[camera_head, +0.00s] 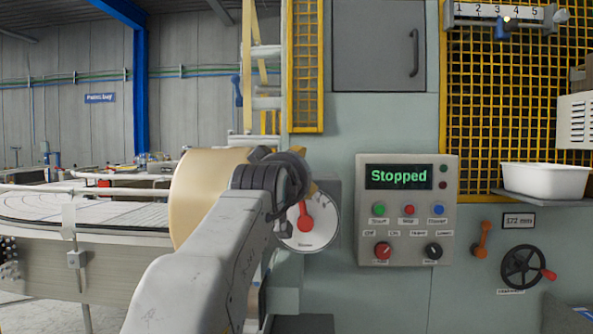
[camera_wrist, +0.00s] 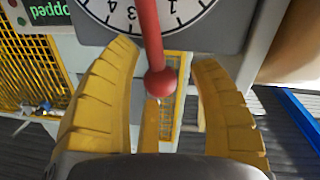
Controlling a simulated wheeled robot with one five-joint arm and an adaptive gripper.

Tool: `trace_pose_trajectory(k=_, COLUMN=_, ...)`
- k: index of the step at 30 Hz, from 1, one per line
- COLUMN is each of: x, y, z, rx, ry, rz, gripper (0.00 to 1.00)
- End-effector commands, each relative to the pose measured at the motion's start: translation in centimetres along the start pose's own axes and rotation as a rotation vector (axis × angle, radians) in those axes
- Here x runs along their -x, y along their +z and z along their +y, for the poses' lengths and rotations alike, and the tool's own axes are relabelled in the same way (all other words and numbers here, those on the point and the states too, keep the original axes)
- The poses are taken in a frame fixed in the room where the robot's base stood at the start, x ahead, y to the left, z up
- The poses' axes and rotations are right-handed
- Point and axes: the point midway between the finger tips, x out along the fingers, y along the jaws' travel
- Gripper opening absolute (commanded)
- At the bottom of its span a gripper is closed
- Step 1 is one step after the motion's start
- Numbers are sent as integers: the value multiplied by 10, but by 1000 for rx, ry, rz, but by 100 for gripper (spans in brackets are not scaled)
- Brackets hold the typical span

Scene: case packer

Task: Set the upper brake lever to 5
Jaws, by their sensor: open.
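A red lever with a round knob (camera_wrist: 160,83) reaches out from a white numbered dial (camera_wrist: 97,8) in the wrist view, which shows the scene upside down. The dial (camera_head: 322,236) and its red lever (camera_head: 305,222) also show in the head view, partly behind my arm. My gripper (camera_wrist: 163,58) is open, with yellow fingers on both sides of the lever. I see gaps between the lever and both side fingers. The number it points at cannot be told; its caption is too small to read.
A control panel (camera_head: 448,215) reading "Stopped" is right of the dial. A scale numbered 1 to 5 (camera_head: 479,12) with a blue slider (camera_head: 502,30) is at upper right. A white bin (camera_head: 545,181), an orange lever (camera_head: 483,238) and a handwheel (camera_head: 522,267) stand further right. A cream roll (camera_head: 195,190) is left of my arm.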

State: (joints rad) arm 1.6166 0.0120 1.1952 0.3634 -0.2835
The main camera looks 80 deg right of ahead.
Motion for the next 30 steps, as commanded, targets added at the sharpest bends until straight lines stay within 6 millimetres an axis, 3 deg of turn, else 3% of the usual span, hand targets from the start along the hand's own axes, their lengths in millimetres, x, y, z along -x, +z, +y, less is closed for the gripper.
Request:
trace_pose_trajectory(k=12, x=-5, y=0, z=0, rx=0, ry=0, rz=0, gripper=57)
trace_pose_trajectory(k=30, x=-5, y=0, z=0, rx=0, ry=-1, rz=0, gripper=4)
